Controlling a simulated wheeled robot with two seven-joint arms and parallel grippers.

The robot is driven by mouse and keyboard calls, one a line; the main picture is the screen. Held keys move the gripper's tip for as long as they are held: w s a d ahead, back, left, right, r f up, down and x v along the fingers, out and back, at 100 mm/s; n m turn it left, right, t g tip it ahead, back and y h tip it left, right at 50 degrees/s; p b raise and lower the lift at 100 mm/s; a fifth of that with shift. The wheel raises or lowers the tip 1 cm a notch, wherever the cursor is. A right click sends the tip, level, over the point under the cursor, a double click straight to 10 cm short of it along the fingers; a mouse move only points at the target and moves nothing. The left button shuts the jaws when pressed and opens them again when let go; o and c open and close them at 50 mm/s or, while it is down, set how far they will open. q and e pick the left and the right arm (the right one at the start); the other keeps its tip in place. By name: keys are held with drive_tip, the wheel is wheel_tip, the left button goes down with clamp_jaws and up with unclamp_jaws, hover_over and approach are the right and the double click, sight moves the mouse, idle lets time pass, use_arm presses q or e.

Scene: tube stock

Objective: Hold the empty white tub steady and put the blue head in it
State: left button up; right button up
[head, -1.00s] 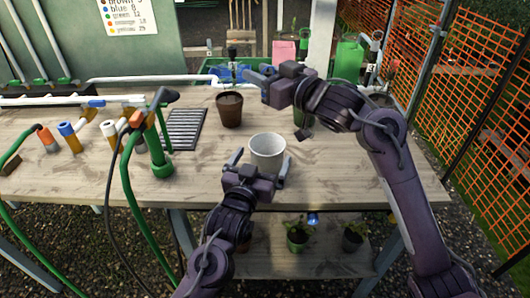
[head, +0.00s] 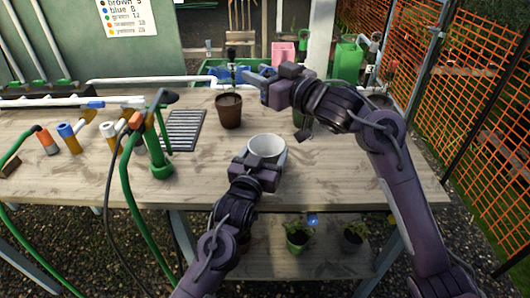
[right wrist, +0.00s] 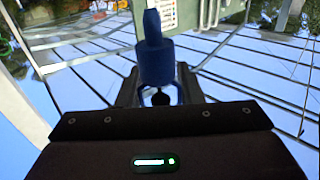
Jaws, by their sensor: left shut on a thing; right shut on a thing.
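The white tub (head: 268,143) stands upright on the table and its inside looks empty. My left gripper (head: 258,162) is shut on the tub's near side. My right gripper (head: 265,76) is raised beyond the tub, over the back of the table. In the right wrist view it is shut on the blue head (right wrist: 155,62), a wide collar with a narrower tip. In the head view the blue head is hard to tell from the blue things behind it.
A brown pot (head: 229,110) stands behind the tub to the left, beside a dark slatted grate (head: 185,130). Green hose and a green stand (head: 161,160) are further left. The table (head: 330,175) is bare right of the tub. Potted plants sit on the lower shelf.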

wheel_tip(320, 180, down, 13)
drive_tip(key=shift+r, duration=0.15)
idle(1.4)
drive_tip(key=o, duration=1)
drive_tip(key=shift+o, duration=0.2)
drive_tip(key=shift+s+d, duration=0.1)
drive_tip(key=v, duration=1.1)
drive_tip(key=shift+s+d, duration=0.25)
drive_tip(key=shift+s, duration=0.05)
use_arm(q)
drive_tip(key=o, duration=1)
drive_tip(key=shift+o, duration=0.2)
